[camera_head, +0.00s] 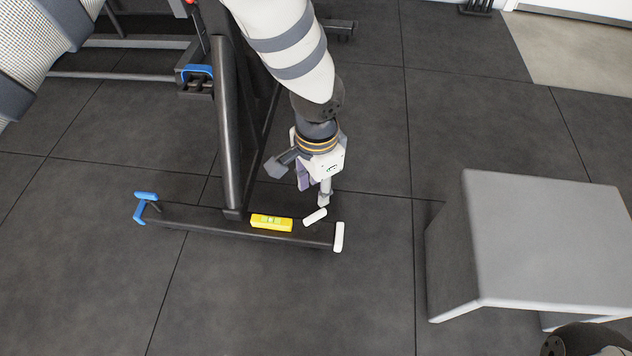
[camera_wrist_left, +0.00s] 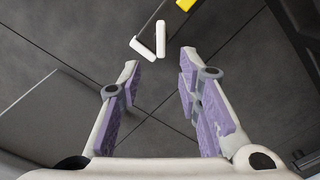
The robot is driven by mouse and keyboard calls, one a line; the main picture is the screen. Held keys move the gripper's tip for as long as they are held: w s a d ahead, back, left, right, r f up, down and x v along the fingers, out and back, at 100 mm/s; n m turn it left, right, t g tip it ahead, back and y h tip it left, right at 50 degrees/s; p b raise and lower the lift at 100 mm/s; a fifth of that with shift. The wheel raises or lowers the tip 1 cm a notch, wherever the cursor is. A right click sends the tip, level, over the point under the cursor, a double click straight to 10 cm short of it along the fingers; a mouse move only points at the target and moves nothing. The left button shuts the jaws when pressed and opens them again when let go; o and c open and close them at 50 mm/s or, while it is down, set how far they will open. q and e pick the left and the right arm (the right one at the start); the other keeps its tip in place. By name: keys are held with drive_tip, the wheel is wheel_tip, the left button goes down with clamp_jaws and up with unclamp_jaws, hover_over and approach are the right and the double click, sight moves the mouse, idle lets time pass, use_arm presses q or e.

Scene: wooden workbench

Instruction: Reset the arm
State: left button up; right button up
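My left arm reaches down from the top middle of the head view. My left gripper (camera_head: 300,186) hangs at its end, beside the black frame's upright and above the dark floor. Its fingers are spread, with nothing seen between them. In the left wrist view the gripper (camera_wrist_left: 159,62) also shows open, its purple-padded fingers wide apart with floor beyond them. A dark and white part at the bottom right corner of the head view looks like my right arm. My right gripper does not show.
A black frame foot (camera_head: 190,217) lies on the floor, with a blue end piece (camera_head: 146,203). A yellow level-like block (camera_head: 271,222) and white end pieces (camera_head: 339,237) sit along it, close below the gripper. A grey bench-like block (camera_head: 545,240) stands right; floor between is clear.

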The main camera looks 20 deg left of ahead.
use_arm(q)
drive_tip(key=shift+r, duration=0.4)
